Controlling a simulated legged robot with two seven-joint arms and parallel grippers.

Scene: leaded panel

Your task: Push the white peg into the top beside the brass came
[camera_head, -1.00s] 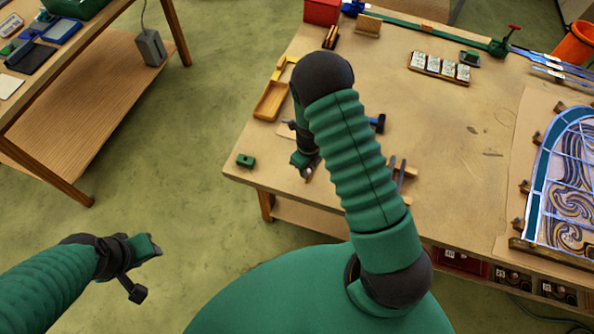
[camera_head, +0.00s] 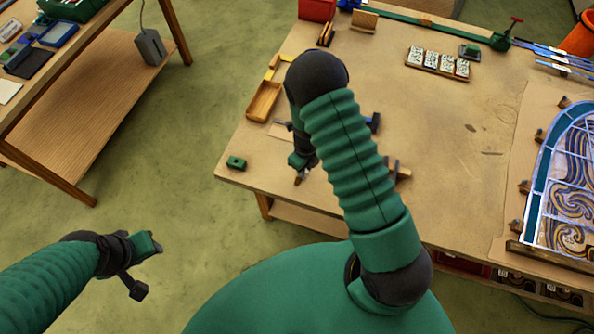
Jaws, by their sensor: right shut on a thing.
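My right gripper (camera_head: 301,172) points down over the near left part of the workbench (camera_head: 460,190). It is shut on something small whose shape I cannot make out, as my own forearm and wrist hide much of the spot. I cannot pick out the white peg or the brass came in this view. My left gripper (camera_head: 149,268) hangs over the floor at the lower left, away from the bench, with its fingers apart and nothing between them.
A green block (camera_head: 236,163) sits near the bench's left corner. A yellow-orange tray (camera_head: 264,101) lies behind my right gripper. The leaded panel (camera_head: 565,190) is at the right. A rack of pale tiles (camera_head: 438,64) stands at the back. The middle right of the bench is clear.

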